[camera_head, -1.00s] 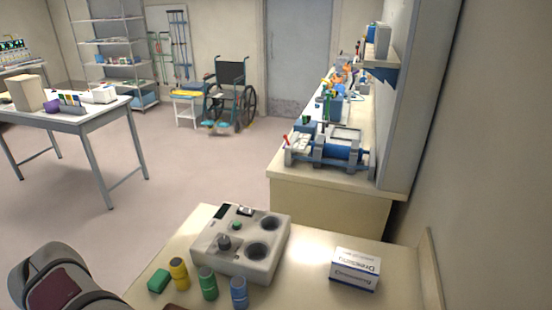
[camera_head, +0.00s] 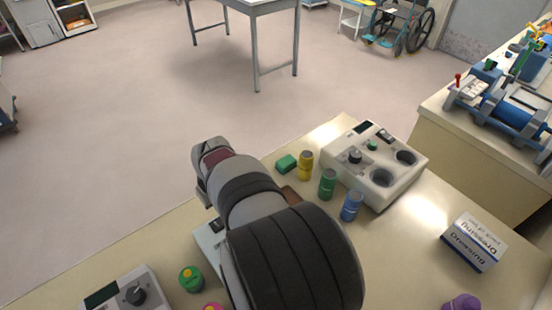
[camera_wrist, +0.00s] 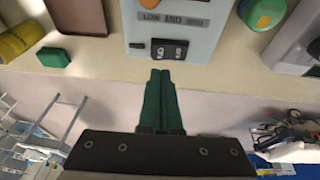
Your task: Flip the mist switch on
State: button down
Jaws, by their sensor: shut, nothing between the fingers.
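My gripper (camera_wrist: 160,78) shows in the wrist view with its two green fingers together and nothing between them. Its tips are just below the edge of a pale blue panel (camera_wrist: 199,38). The panel carries a LOW MID HIGH label and a small black two-digit window (camera_wrist: 170,49), close above the fingertips. I see no gap or contact clearly. In the head view my arm covers most of this panel (camera_head: 208,238) and hides the fingers. No part labelled mist is readable, so I cannot tell which control is the mist switch.
A grey-white console (camera_head: 376,180) with a knob and two round wells stands right of my arm. Yellow (camera_head: 306,166), green (camera_head: 327,185) and blue (camera_head: 352,206) cylinders and a green block (camera_head: 287,163) stand between. A dressing box (camera_head: 473,242) is at right. Another knobbed unit (camera_head: 130,290) is at lower left.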

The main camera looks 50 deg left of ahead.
jog(key=shift+w+f, duration=0.15)
jog(key=shift+f, duration=0.85)
jog(key=shift+w+f, duration=0.15)
jog(key=shift+f, duration=0.85)
jog(key=shift+w+f, duration=0.2)
jog(key=shift+f, duration=0.15)
jog(key=shift+s, duration=0.1)
jog(key=shift+s+r, duration=0.3)
jog(key=shift+s, duration=0.35)
jog(key=w+d+r, duration=0.1)
jog(key=r, duration=0.5)
jog(key=w+d+r, duration=0.2)
jog(key=r, duration=0.5)
